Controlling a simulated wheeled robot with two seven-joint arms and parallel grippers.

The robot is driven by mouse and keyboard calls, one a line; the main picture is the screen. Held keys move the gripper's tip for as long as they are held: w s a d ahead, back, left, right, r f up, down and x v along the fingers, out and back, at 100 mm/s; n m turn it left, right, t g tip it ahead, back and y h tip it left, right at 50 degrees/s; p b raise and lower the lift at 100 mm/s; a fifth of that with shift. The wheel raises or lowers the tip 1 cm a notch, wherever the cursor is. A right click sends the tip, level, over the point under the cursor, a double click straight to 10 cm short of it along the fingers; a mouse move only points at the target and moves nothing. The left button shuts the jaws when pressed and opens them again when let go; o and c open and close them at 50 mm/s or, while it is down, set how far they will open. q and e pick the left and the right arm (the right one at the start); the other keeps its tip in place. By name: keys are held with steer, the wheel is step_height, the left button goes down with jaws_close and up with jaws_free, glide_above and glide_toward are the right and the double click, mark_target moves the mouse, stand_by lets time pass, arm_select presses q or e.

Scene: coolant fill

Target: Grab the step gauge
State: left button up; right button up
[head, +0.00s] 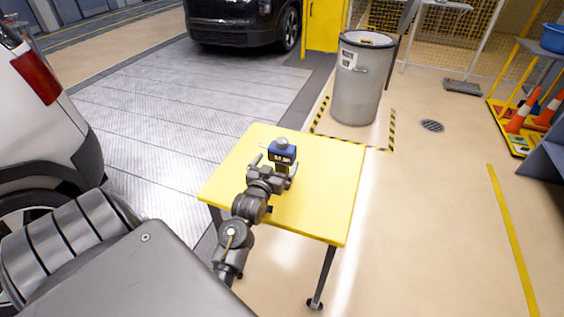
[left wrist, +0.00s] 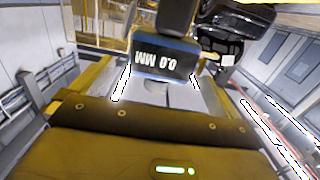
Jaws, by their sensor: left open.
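My right gripper is not in view.
A grey drum (head: 360,85) stands behind the table inside yellow-black floor tape. A white vehicle (head: 35,110) is close on the left and a black car (head: 243,22) is at the back. Traffic cones (head: 521,116) stand at the right. The table's right side is bare.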

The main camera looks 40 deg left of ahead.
mark_target(279, 156)
arm_select(q)
steer(key=shift+w+a, duration=0.2)
steer(key=shift+w, duration=0.4)
steer(key=shift+w+a, duration=0.1)
steer(key=shift+w, duration=0.1)
steer(key=p+x, duration=0.1)
steer(key=x, duration=0.2)
steer(key=shift+w+a+p, duration=0.25)
steer(key=shift+w+p, duration=0.05)
steer(key=shift+p, duration=0.1)
steer(key=shift+w+a+f, duration=0.1)
steer(key=shift+w+a, duration=0.1)
steer(key=shift+w, duration=0.3)
steer(key=c, duration=1.3)
steer(key=shift+c, duration=0.9)
